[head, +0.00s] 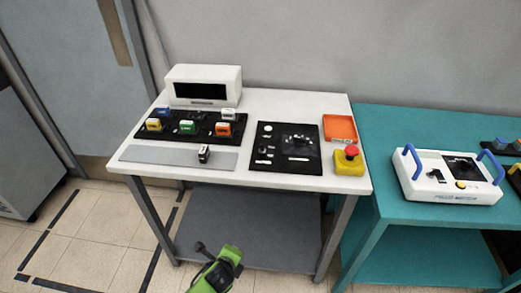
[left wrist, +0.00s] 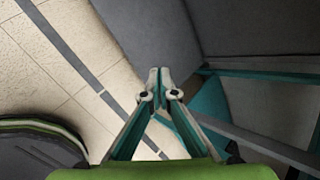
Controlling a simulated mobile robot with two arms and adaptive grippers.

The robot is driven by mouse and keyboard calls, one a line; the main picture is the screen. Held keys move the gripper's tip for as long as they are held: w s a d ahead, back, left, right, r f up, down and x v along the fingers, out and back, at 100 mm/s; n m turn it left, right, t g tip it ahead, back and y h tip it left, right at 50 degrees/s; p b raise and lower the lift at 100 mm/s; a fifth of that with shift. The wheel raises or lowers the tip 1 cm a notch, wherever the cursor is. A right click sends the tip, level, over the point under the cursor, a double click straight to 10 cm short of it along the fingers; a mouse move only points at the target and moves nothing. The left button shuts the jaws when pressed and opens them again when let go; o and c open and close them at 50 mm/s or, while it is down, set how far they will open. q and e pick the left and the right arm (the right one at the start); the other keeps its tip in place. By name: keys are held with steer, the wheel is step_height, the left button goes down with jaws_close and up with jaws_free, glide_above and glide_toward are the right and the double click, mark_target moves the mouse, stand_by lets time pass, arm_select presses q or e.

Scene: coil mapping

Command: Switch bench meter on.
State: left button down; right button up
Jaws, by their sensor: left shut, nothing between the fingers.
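The bench meter appears to be the white box (head: 204,87) with a dark, blank display, standing at the back left of the white table (head: 270,98). Its small front label is too small to read, and no switch can be made out on it. My left gripper (left wrist: 159,76) is shut and empty in the left wrist view, with floor and grey surfaces beyond it. A green part of my arm shows low in front of the table in the head view, well apart from the meter. My right gripper is not in view.
A black rack (head: 180,138) holds several coloured blocks. A small dark-and-white block (head: 204,153) is on the grey strip (head: 150,156). A black panel (head: 283,168), orange tray (head: 340,127) and red stop button (head: 351,152) are to the right. A blue-handled white device (head: 420,187) stands on the teal table (head: 385,118).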

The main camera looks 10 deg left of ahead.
arm_select(q)
steer(key=w+d+r+m+t+p, duration=0.1)
steer(key=w+d+r+m, duration=0.15)
steer(key=r, duration=0.45)
steer(key=w+d+r+m+t, duration=0.1)
steer(key=w+r+m, duration=0.1)
steer(key=w+r, duration=0.3)
steer(key=m+t+p, duration=0.1)
steer(key=m+t, duration=0.3)
steer(key=m, duration=0.4)
glide_toward(262, 149)
steer(key=s, duration=0.4)
steer(key=shift+w+a+r+m, duration=0.1)
steer(key=shift+w+r+m, duration=0.1)
steer(key=shift+r+m, duration=0.35)
steer(key=x, duration=1)
steer(key=shift+r+p, duration=0.15)
steer(key=shift+p, duration=0.35)
